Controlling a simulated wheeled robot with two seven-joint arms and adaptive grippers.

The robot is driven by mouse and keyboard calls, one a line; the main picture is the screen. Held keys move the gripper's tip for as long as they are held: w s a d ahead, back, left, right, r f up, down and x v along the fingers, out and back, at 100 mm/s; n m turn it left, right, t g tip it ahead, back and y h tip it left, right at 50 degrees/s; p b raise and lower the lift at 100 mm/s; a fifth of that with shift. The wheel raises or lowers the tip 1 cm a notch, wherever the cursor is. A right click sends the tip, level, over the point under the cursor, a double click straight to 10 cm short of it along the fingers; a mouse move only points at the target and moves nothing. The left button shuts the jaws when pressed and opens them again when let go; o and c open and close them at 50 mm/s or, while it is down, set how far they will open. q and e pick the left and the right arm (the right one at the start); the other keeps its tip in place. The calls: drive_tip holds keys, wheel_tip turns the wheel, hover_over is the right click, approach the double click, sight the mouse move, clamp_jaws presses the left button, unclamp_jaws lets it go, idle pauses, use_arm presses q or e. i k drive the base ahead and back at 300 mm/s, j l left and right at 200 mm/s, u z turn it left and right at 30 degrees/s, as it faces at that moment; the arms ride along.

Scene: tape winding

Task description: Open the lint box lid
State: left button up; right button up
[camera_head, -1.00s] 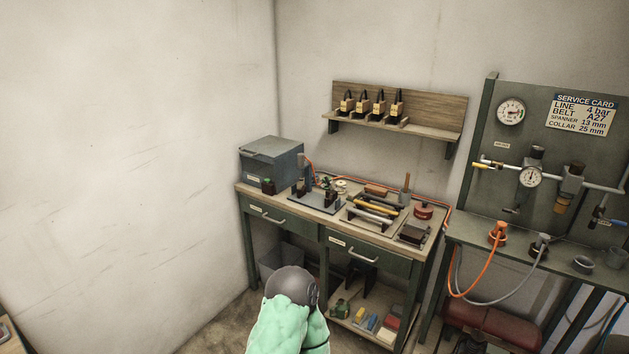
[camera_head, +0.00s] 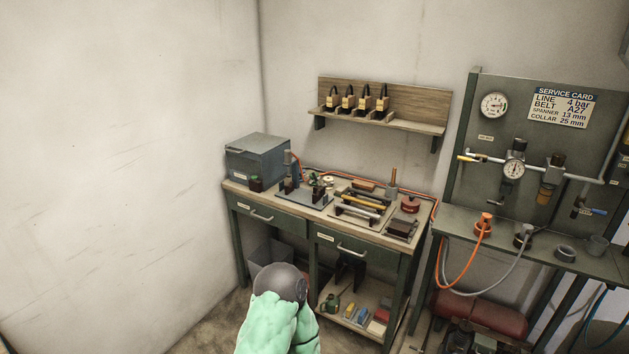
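A blue-grey metal box (camera_head: 258,160) sits at the left end of the workbench, against the wall. It is the only lidded box I can make out, but its label is too small to confirm that it is the lint box. Its lid looks shut. Part of one of my arms, with a mint-green sleeve and a dark rounded joint, shows at the bottom centre, below and in front of the bench. Neither gripper is in view.
A shelf (camera_head: 405,121) hangs above. A gauge panel and hose bench (camera_head: 590,255) stand to the right. Floor shows at lower left.

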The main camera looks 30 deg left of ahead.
sight(257, 143)
drive_tip(key=u, duration=1.55)
drive_tip(key=i+u, duration=0.4)
drive_tip(key=i, duration=1.05)
